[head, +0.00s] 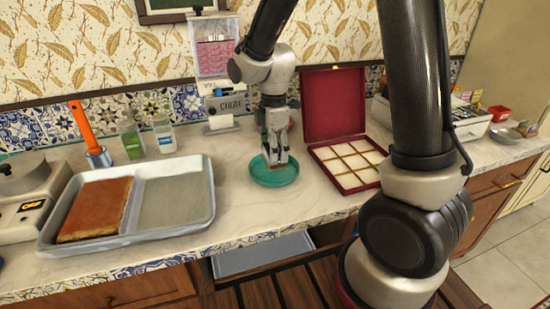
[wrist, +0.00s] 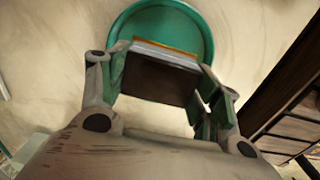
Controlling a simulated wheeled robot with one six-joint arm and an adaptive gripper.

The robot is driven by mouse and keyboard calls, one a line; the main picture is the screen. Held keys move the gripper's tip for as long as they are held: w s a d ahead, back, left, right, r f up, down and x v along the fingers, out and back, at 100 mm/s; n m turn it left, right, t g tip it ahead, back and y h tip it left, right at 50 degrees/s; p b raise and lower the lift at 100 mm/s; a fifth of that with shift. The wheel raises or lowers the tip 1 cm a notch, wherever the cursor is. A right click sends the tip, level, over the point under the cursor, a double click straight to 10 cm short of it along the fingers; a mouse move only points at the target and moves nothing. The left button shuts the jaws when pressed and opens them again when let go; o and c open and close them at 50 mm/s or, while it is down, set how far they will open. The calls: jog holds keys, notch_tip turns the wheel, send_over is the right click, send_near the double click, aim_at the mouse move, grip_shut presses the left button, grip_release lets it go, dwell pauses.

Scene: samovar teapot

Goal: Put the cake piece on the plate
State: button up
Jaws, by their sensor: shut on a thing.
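My gripper (head: 277,158) is over the teal green plate (head: 274,180) on the counter. In the wrist view my gripper (wrist: 160,80) is shut on the cake piece (wrist: 155,82), which shows a dark brown face, a pale band and an orange edge between the two fingers. The plate (wrist: 190,20) shows behind and beneath the piece. In the head view the piece is small and mostly hidden by the fingers. I cannot tell whether its underside touches the plate.
A grey tray (head: 190,222) at the left holds a large brown cake slab (head: 95,208). An open red box (head: 333,104) with a gridded inside stands right of the plate. A chute dispenser (head: 216,60) is behind. Bare counter lies between tray and plate.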

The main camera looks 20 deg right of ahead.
jog(key=shift+f, duration=1.65)
jog(key=shift+f, duration=0.1)
jog(key=o, duration=1)
notch_tip(320, 180, up, 12)
jog(key=shift+s+d+r, duration=0.1)
jog(key=shift+r, duration=0.2)
jog(key=s+d+r+m+t, duration=0.1)
jog(key=s+d+r+m, duration=0.2)
jog(key=s+d+m, duration=0.2)
jog(key=s+d+r+m+t, duration=0.1)
jog(key=s+d+r+m, duration=0.2)
jog(key=s+m, duration=0.4)
jog(key=s+d+r+m+t, duration=0.2)
jog(key=s+d+r+m, duration=0.1)
jog(key=s+d+m, duration=0.3)
jog(key=shift+s+d+r, duration=0.1)
jog(key=shift+s+d, duration=0.05)
jog(key=shift+s, duration=0.35)
jog(key=shift+s+d+r, duration=0.1)
jog(key=shift+s+d, duration=0.05)
jog(key=shift+s, duration=0.3)
